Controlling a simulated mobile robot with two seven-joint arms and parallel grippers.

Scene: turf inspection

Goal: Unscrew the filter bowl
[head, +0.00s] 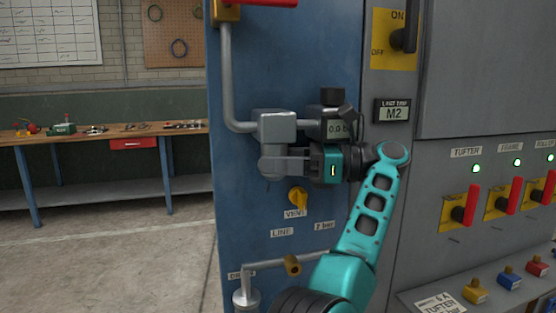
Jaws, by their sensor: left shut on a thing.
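The filter unit has a grey block-shaped head (276,125) on the blue machine panel. The filter bowl (267,164) hangs right under it, grey and upright. My left gripper (283,164) reaches it from the right, with its grey fingers level, and is shut on the bowl. The fingers and the gripper body hide part of the bowl's right side. I cannot tell whether the thread is engaged. My right gripper is not in view.
A gauge reading about 0.0 (338,128) sits just above my gripper. A yellow vent valve (298,197) is below. A grey pipe (229,80) runs down on the left. Red-handled switches (466,207) are at right. A workbench (95,136) stands behind at left.

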